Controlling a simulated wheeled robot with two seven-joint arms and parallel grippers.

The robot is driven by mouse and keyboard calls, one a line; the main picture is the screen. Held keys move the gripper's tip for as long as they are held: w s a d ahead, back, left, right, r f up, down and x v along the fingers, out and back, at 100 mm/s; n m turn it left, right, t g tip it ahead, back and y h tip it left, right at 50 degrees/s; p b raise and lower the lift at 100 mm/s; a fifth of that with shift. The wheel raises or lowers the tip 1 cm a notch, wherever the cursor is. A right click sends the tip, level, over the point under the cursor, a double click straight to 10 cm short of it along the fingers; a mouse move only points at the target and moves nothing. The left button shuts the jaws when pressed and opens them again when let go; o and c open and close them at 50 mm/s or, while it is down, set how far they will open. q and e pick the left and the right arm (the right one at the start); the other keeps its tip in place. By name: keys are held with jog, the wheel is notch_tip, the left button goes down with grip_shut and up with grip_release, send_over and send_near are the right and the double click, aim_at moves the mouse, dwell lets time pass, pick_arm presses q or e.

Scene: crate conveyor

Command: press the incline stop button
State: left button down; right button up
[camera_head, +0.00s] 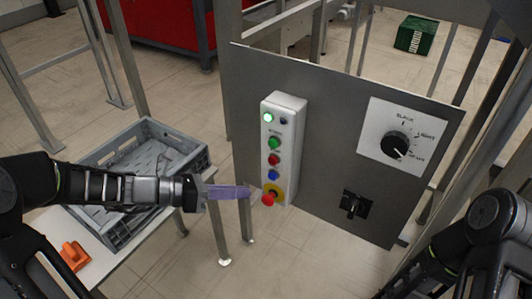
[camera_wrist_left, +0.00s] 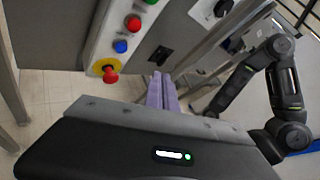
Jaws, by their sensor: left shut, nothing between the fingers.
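A white control box (camera_head: 284,150) is mounted on a grey panel. Down its front are a lit green lamp (camera_head: 268,118), a green button (camera_head: 274,143), a red button (camera_head: 273,160), a blue button (camera_head: 272,175) and a red mushroom button (camera_head: 268,199) on a yellow disc. The labels are too small to read. My left gripper (camera_head: 244,191), with purple fingers, is shut and empty, just left of the mushroom button in the head view. In the left wrist view the fingers (camera_wrist_left: 162,92) point to the right of the mushroom button (camera_wrist_left: 110,75); no contact shows.
The panel (camera_head: 325,110) also carries a black rotary knob (camera_head: 397,146) and a black switch (camera_head: 352,204). A grey crate (camera_head: 190,158) and an orange object (camera_head: 75,256) are on the left. A green crate (camera_head: 415,35) stands on the floor behind. My right arm is at the right.

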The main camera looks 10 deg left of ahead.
aim_at(272, 161)
pick_arm(q)
jog(key=shift+s, duration=0.1)
jog(key=shift+d, duration=0.1)
dwell(0.3)
jog(key=w+d+b, duration=0.1)
jog(key=w+d, duration=0.2)
jog(key=w, duration=0.5)
jog(key=shift+b, duration=0.4)
jog(key=shift+w+d, duration=0.1)
dwell(1.6)
jog(key=shift+w+d+p, duration=0.15)
jog(key=shift+w+p, duration=0.2)
jog(key=shift+p, duration=0.05)
